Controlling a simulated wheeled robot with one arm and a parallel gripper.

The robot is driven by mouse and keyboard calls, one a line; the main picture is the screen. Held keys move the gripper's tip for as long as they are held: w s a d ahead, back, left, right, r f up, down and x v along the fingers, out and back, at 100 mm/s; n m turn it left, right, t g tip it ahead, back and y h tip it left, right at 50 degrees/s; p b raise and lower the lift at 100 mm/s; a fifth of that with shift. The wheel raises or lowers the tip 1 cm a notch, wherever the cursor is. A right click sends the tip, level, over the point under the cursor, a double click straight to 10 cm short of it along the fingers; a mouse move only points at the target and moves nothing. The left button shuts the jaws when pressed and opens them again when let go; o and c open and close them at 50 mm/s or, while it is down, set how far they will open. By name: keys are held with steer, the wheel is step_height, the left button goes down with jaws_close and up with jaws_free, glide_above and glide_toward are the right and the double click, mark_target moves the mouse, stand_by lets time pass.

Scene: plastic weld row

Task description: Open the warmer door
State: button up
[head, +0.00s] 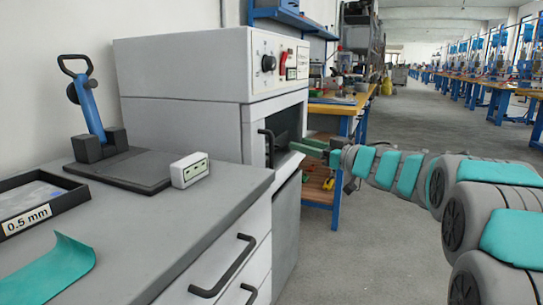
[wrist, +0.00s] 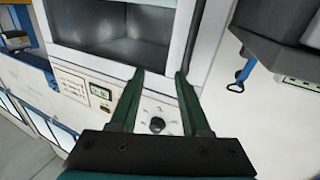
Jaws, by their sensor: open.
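The warmer (head: 185,120) is a pale grey box on the bench, with a knob and red switch on its upper front. A black upright bar handle (head: 262,150) sits on the near side of its front, beside a dark opening or window (head: 289,128). My gripper (head: 308,147) is in front of the warmer, to the right of the handle and apart from it. In the wrist view, my gripper (wrist: 160,73) is open, with nothing between its green fingers. That view shows a grey recess (wrist: 130,45) and the knob panel (wrist: 100,92). I cannot tell whether glass covers the recess.
The grey bench (head: 150,225) fills the near left, with drawers and black pulls (head: 225,268) below. A blue-levered press (head: 90,110), a small white meter (head: 190,169) and a teal sheet (head: 48,268) are on it. Open floor (head: 415,125) lies right.

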mark_target(271, 150)
steer(key=a+g, duration=0.1)
steer(key=a, duration=0.2)
steer(key=w+a+f+n+g+y, duration=0.1)
steer(key=a, duration=0.2)
steer(key=w+a+f+b, duration=0.1)
steer(key=a, duration=0.1)
steer(key=shift+a+n+g+y, duration=0.3)
steer(key=shift+a+g, duration=0.1)
jaws_close()
stand_by(1.2)
